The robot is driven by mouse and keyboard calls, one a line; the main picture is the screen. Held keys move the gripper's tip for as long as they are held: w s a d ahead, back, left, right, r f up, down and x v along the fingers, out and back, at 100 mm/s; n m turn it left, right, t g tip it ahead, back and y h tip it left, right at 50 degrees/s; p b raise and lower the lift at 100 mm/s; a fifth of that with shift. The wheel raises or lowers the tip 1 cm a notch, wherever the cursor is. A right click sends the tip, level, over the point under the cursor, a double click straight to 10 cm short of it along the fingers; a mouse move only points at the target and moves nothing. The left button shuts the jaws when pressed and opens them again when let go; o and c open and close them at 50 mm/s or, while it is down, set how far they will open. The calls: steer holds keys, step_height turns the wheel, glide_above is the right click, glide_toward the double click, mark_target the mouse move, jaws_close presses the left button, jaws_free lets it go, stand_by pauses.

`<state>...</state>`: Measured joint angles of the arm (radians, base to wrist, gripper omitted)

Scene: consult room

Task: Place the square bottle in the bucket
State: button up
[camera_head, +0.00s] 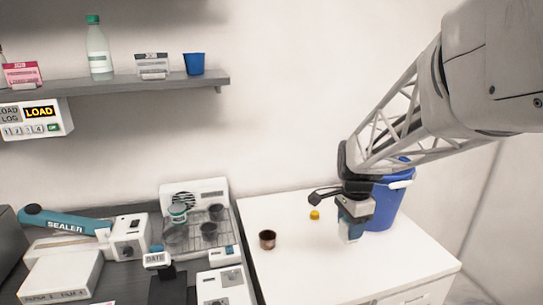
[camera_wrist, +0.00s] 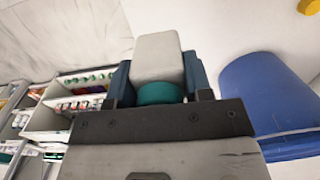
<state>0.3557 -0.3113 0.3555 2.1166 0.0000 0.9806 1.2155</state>
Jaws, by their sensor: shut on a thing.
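The square bottle (camera_wrist: 158,58) is pale with a teal cap. In the wrist view it sits between the two blue fingers of my gripper (camera_wrist: 158,84), cap towards the palm. My gripper (camera_head: 351,226) is shut on it. In the head view the bottle is mostly hidden by the fingers. The blue bucket (camera_head: 388,208) stands on the white table, just right of and partly behind my gripper. It also shows at the right of the wrist view (camera_wrist: 265,95), apart from the bottle. The bucket's inside is hidden.
A brown cup (camera_head: 267,240) and a small yellow thing (camera_head: 314,215) are on the white table (camera_head: 310,270), left of my gripper. A sealer (camera_head: 65,222) and other devices crowd the left counter. The table front is clear.

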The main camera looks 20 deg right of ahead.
step_height(320, 180, up, 15)
steer(key=w+d+r, duration=0.2)
steer(key=w+d, duration=1)
steer(key=w+d+f, duration=0.1)
steer(key=w+d, duration=0.5)
steer(key=d, duration=0.2)
steer(key=w+d+f, duration=0.1)
steer(key=w+d, duration=0.4)
steer(key=d, duration=0.4)
step_height(320, 180, down, 11)
steer(key=shift+a, duration=0.15)
steer(key=shift+f, duration=0.15)
step_height(320, 180, down, 13)
steer(key=shift+f, duration=0.2)
steer(key=shift+f, duration=2.2)
steer(key=shift+f, duration=0.1)
